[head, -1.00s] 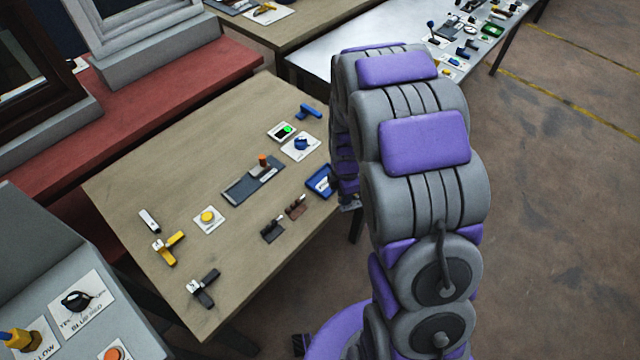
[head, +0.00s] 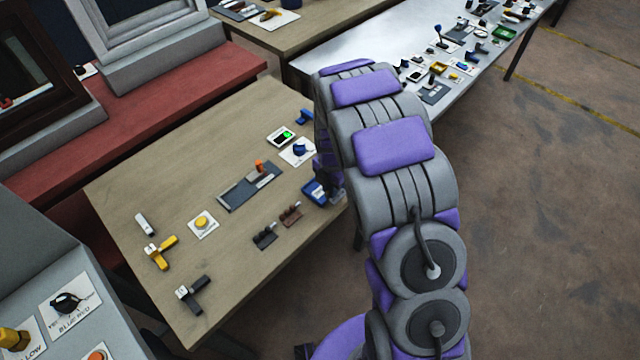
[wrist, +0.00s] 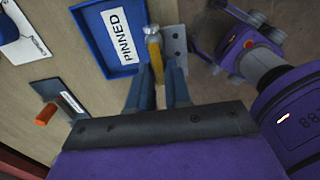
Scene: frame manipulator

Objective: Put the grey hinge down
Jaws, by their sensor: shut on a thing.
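The grey hinge (wrist: 174,46) shows in the wrist view as a grey plate with holes, just beyond my fingertips. A yellow pin-like part with a pale, silvery head (wrist: 153,42) stands along its left side. My gripper (wrist: 157,82) is shut on the hinge; the fingers hide part of it. The hinge is at the right edge of a blue tray (wrist: 84,22) marked PINNED. I cannot tell its height above the table. In the head view the blue tray (head: 312,190) is partly covered by my arm, and the hinge cannot be made out.
On the wooden table (head: 150,205) stand a grey slotted plate with an orange knob (head: 236,196), a yellow button (head: 202,222), two dark small parts (head: 265,238) and a yellow-handled piece (head: 160,252). A metal table (head: 350,55) with several small items stands behind.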

